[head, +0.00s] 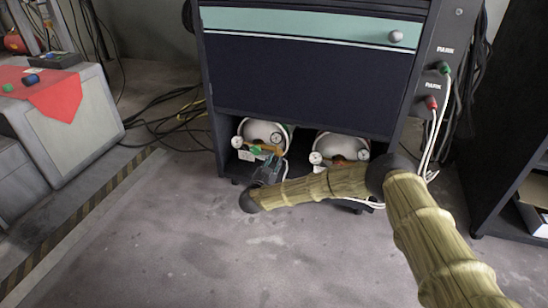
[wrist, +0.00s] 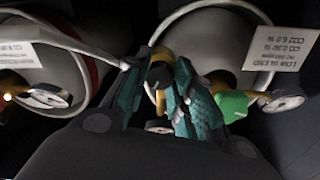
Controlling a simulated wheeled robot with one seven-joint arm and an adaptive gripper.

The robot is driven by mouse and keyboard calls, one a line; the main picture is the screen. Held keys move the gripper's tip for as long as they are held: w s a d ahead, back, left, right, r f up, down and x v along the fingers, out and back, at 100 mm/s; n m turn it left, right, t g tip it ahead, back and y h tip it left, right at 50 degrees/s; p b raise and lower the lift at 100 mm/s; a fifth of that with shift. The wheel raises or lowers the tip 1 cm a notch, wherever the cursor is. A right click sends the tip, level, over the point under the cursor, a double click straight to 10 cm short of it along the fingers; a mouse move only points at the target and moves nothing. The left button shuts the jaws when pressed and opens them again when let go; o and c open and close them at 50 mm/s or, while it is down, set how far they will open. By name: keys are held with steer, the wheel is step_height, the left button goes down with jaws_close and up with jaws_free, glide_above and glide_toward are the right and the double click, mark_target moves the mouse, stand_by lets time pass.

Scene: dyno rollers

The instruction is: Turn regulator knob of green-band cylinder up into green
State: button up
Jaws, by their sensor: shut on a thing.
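The green-band cylinder (head: 262,129) lies at the left of the cabinet's lower bay, its pale end facing out. It also shows in the right half of the wrist view (wrist: 213,45). A green part (wrist: 235,105) sits on its brass fitting. My gripper (head: 270,168) is in front of this cylinder. In the wrist view its teal fingers (wrist: 158,98) are closed around the dark regulator knob (wrist: 160,73), which they partly hide. One round gauge (wrist: 284,103) stands to the right and another (wrist: 158,126) below the knob. Their needles are too small to read.
A second cylinder (head: 341,144) lies to the right in the same bay; a red band shows on it in the wrist view. A white hose (wrist: 105,55) loops close to my fingers. The dark cabinet front (head: 300,80) rises above the bay. The floor in front is clear.

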steer(key=shift+r+m+p, duration=0.15)
steer(key=shift+m+p, duration=0.85)
steer(key=shift+p, duration=0.9)
steer(key=m+p, duration=0.2)
steer(key=m, duration=0.1)
jaws_close()
steer(key=m+p, duration=0.1)
steer(key=m, duration=0.3)
steer(key=shift+m, duration=0.3)
steer(key=shift+a+m+y+p, duration=0.1)
steer(key=shift+m+y+p, duration=0.3)
steer(key=shift+m, duration=1.7)
steer(key=o, duration=1)
jaws_free()
steer(key=shift+o, duration=0.3)
